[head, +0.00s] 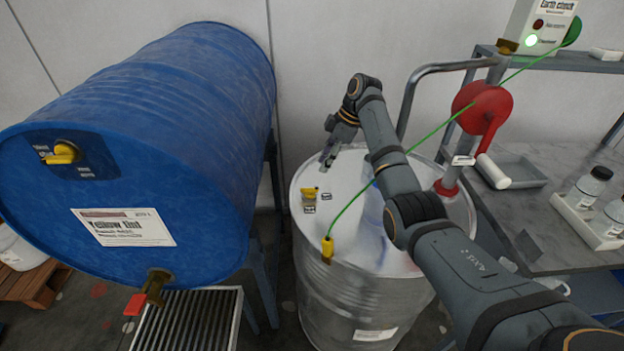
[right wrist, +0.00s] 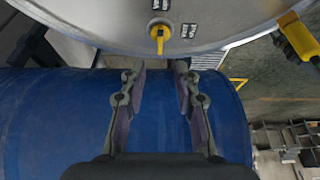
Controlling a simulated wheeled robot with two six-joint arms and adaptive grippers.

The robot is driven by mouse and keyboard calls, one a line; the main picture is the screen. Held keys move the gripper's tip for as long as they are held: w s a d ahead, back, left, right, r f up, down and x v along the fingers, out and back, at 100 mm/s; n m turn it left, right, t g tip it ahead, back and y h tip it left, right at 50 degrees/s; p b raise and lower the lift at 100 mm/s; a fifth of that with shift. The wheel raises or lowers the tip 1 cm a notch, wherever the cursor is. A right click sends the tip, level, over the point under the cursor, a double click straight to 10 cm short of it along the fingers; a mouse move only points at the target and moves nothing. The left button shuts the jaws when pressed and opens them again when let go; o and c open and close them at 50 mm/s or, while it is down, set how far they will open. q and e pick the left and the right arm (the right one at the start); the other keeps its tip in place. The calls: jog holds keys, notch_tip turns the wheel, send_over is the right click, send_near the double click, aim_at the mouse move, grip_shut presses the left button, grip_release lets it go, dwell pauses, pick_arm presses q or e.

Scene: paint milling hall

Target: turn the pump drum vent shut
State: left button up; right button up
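The pump drum (head: 345,285) is a silver steel drum standing upright, with a red hand pump (head: 482,107) at its right. Its vent (head: 310,195) has a small yellow handle on the lid, with two small labels beside it, too small to read. In the right wrist view the yellow vent handle (right wrist: 160,38) points down the picture, toward the fingers. My right gripper (head: 328,155) is above the far side of the lid, beyond the vent. Its fingers (right wrist: 160,75) are apart and empty, not touching the handle. My left gripper is not in view.
A blue drum (head: 175,120) lies on a stand at the left, with its own yellow handle (head: 62,153). A yellow clamp (head: 327,249) on the drum rim carries a green cable to the earth check box (head: 541,25). A bench (head: 560,220) with bottles stands at right.

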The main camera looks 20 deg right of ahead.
send_over(310, 188)
jog(key=d, duration=0.2)
jog(key=f, duration=0.2)
jog(key=s+f, duration=0.1)
jog(key=f, duration=0.1)
jog(key=shift+d+f+p, duration=0.15)
jog(key=shift+f+p, duration=0.2)
jog(key=shift+p, duration=0.05)
jog(key=x, duration=0.4)
jog(key=shift+w+f, duration=0.15)
jog(key=shift+f, duration=0.35)
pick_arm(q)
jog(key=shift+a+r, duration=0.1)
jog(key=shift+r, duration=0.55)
pick_arm(e)
grip_shut()
